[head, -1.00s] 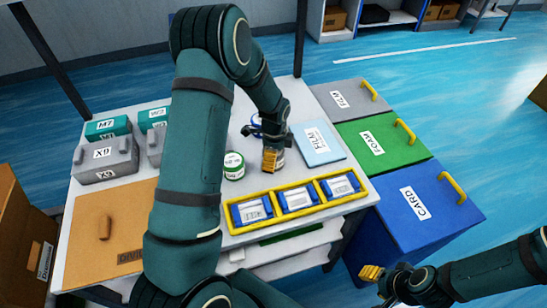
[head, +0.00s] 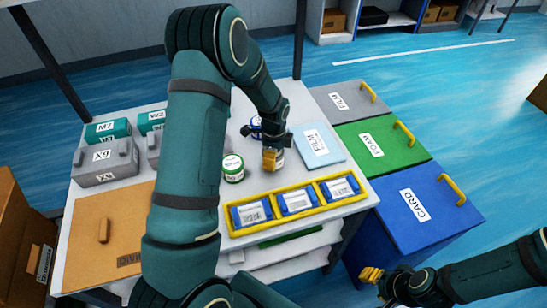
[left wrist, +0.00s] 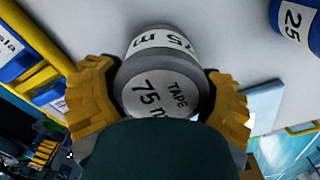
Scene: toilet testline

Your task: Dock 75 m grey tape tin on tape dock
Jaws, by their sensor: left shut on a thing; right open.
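The grey tin marked "TAPE 75 m" (left wrist: 160,92) is between the yellow fingers of my left gripper (left wrist: 160,108) in the left wrist view. The fingers are shut on its sides. In the head view my left gripper (head: 271,158) is over the white table, right of the green-and-white tin (head: 233,168). There the grey tin is mostly hidden behind the fingers, and I cannot tell whether it touches the table. My right gripper (head: 371,274) is open and empty, off the table in front of the blue CARD bin. I cannot make out a tape dock for certain.
A blue tin (left wrist: 295,22) stands near the held tin. A yellow tray (head: 232,231) with blue labelled boxes lies at the table's front. A light-blue FILM sheet (head: 316,150) is to the right. Grey boxes (head: 105,168) and a brown divider board (head: 90,235) are left.

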